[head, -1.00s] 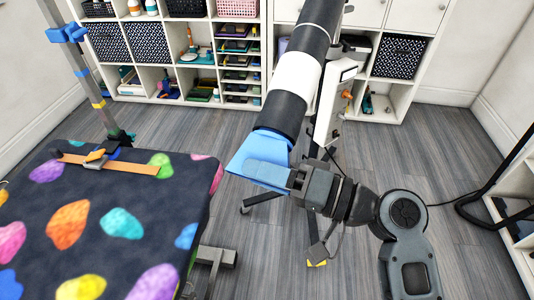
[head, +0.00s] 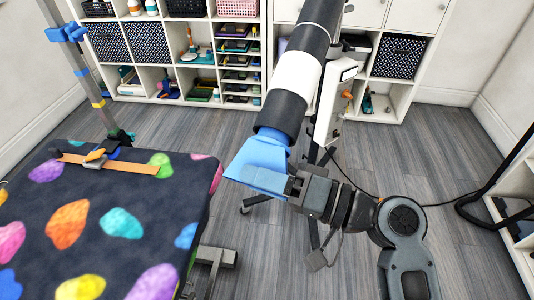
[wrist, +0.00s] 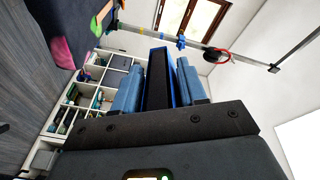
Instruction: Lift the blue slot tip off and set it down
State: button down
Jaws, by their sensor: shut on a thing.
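The blue slot tip (head: 258,157) is at the lower end of the black-and-white dryer tube (head: 298,70) in the head view. Its narrow neck shows just under the black end; I cannot tell whether the two still touch. My gripper (head: 264,178) is shut on the wide lower part of the tip. In the wrist view the slot tip (wrist: 158,82) shows as a dark opening with blue edges, between the two fingers of my gripper (wrist: 160,88). The fingers hide part of its sides.
White shelves (head: 185,55) with bins line the back. The dryer's stand legs are close to my gripper. Grey floor is open between table and shelves.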

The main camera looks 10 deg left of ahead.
jog(key=shift+s+a+f+b, duration=0.2)
jog(key=shift+s+f, duration=0.1)
jog(key=shift+s, duration=0.35)
jog(key=shift+s+a+f+b, duration=0.15)
jog(key=shift+s+f, duration=0.15)
jog(key=shift+s, duration=0.4)
jog(key=shift+s+a+f+b, duration=0.1)
jog(key=shift+s+a+f, duration=0.15)
jog(key=shift+s, duration=0.4)
jog(key=shift+d, duration=0.1)
